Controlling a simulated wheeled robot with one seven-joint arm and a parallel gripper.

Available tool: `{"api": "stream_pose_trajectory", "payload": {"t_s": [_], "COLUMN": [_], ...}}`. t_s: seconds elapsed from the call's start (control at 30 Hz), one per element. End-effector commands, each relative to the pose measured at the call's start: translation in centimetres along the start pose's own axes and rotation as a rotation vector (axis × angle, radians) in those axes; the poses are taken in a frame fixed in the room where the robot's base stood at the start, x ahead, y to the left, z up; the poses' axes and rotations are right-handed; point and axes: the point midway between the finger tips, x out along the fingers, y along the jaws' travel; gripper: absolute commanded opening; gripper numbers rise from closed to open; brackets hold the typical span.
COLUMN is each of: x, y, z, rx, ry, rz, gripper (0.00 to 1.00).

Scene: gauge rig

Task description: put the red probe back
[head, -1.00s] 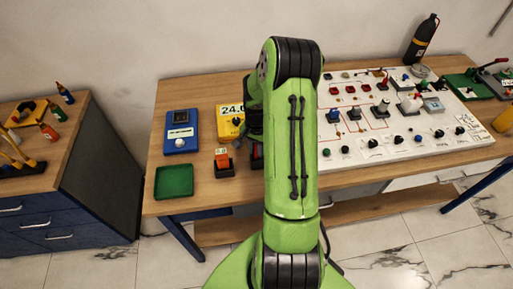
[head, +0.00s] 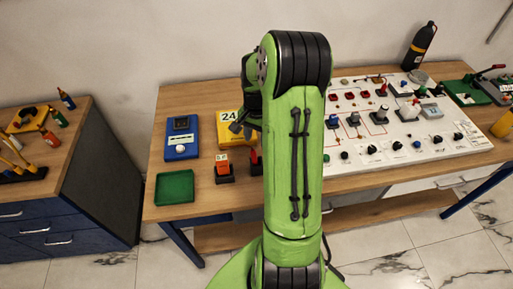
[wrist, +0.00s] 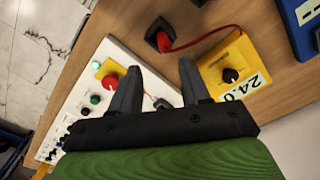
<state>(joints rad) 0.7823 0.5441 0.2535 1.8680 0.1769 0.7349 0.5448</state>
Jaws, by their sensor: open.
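The red probe (head: 254,157) stands in a small dark square holder (head: 256,169), partly hidden by my arm in the head view. In the wrist view the red probe (wrist: 160,36) sits in its holder, and a red cable runs from it to the yellow meter (wrist: 213,68). The meter (head: 229,143) shows 24 in the head view. My gripper (wrist: 157,68) is open, with nothing held between its fingers, and is apart from the probe. In the head view my gripper (head: 240,127) is partly hidden behind my arm, over the meter.
An orange block in a dark holder (head: 223,171) stands left of the probe. A green tray (head: 175,187) and a blue instrument (head: 181,140) are further left. A white panel with knobs (head: 440,148) fills the right side. Bare wood lies around the holders.

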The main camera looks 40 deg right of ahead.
Motion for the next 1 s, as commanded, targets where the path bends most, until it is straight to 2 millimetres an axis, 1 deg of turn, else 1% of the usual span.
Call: {"api": "stream_pose_trajectory", "payload": {"t_s": [0.03,0.1,0.17,0.27,0.37,0.4,0.47,0.5,0.57,0.6,0.63,0.7,0.8,0.9,1.0], "x": [-1.1,-2.0,-2.5,-4.1,-7.8,-9.5,-12.0,-13.5,-15.4,-16.5,-17.1,-18.1,-18.4,-18.2,-18.0], "y": [-0.1,-0.1,-0.1,-0.5,-1.4,-1.6,-1.6,-1.3,-0.5,0.3,0.9,2.7,5.1,6.5,7.0], "z": [-0.1,-0.1,0.0,0.9,4.1,6.0,9.1,11.2,14.5,16.6,18.2,21.4,24.8,26.4,27.0], "rx": [0.000,0.000,-0.001,-0.047,-0.191,-0.269,-0.395,-0.478,-0.607,-0.693,-0.758,-0.903,-1.072,-1.173,-1.208], "ry": [0.004,0.002,0.000,0.020,0.081,0.113,0.161,0.192,0.237,0.268,0.291,0.340,0.389,0.417,0.426], "rz": [-0.002,-0.001,0.000,-0.005,-0.020,-0.030,-0.049,-0.064,-0.093,-0.115,-0.134,-0.183,-0.247,-0.290,-0.304], "gripper": [0.46,0.46,0.46,0.46,0.46,0.46,0.46,0.46,0.46,0.46,0.46,0.46,0.46,0.46,0.46]}}
